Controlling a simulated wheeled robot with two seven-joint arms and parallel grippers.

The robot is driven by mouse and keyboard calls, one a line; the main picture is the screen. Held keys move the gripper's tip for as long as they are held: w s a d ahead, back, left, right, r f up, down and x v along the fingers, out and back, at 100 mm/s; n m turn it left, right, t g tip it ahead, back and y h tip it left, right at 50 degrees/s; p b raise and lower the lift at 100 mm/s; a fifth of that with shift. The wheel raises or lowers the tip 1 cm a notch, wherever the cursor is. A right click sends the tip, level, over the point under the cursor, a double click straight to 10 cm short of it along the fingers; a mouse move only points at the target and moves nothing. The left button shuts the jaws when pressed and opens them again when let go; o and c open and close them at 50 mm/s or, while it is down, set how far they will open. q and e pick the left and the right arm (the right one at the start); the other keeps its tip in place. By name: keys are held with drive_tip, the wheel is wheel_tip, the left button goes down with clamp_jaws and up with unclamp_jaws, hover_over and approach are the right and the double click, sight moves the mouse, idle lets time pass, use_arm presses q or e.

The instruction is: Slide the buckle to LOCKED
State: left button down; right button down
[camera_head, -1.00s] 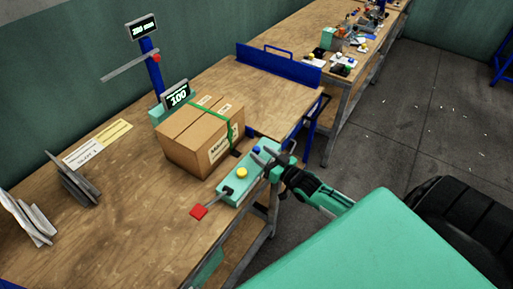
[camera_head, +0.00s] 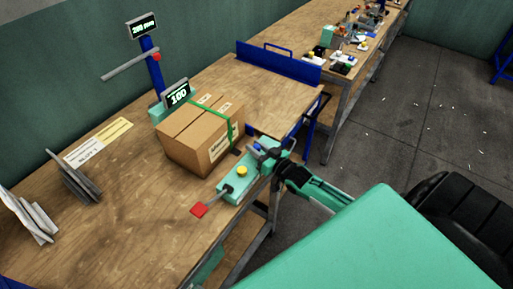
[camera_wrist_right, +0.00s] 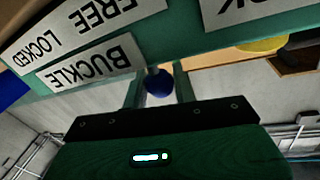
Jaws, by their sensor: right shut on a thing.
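The buckle slider's blue knob (camera_wrist_right: 158,82) sits between the two fingers of my right gripper (camera_wrist_right: 160,88), which is shut on it. In the head view my right gripper (camera_head: 260,153) is at the far end of the teal control box (camera_head: 228,193) and hides much of that end. In the wrist view a plate (camera_wrist_right: 90,62) reads BUCKLE and another (camera_wrist_right: 50,38) reads LOCKED and FREE, both upside down. A green strap (camera_head: 213,108) runs around a cardboard box (camera_head: 190,143). My left gripper is not in view.
A yellow button (camera_head: 242,170) and a lever with a red pad (camera_head: 199,210) are on the control box side. A display (camera_head: 178,94) reads 100 behind the cardboard box. Grey plates (camera_head: 73,180) stand at left. The table's middle front is clear.

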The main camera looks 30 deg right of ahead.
drive_tip(key=d, duration=0.1)
drive_tip(key=w+d+b, duration=0.1)
drive_tip(key=d, duration=0.1)
drive_tip(key=d+b, duration=0.1)
drive_tip(key=shift+w+d+f, duration=0.1)
drive_tip(key=shift+w+d, duration=0.1)
drive_tip(key=shift+w, duration=0.2)
drive_tip(key=shift+w+d, duration=0.1)
drive_tip(key=shift+d, duration=0.15)
drive_tip(key=shift+r, duration=0.2)
drive_tip(key=c, duration=1.2)
unclamp_jaws()
drive_tip(key=shift+d, duration=0.15)
drive_tip(key=shift+o, duration=0.4)
drive_tip(key=shift+f, duration=0.1)
drive_tip(key=shift+s+d+f, duration=0.1)
drive_tip(key=shift+s, duration=0.5)
drive_tip(key=s+d+b, duration=0.2)
drive_tip(key=s, duration=1)
drive_tip(key=shift+d, duration=0.25)
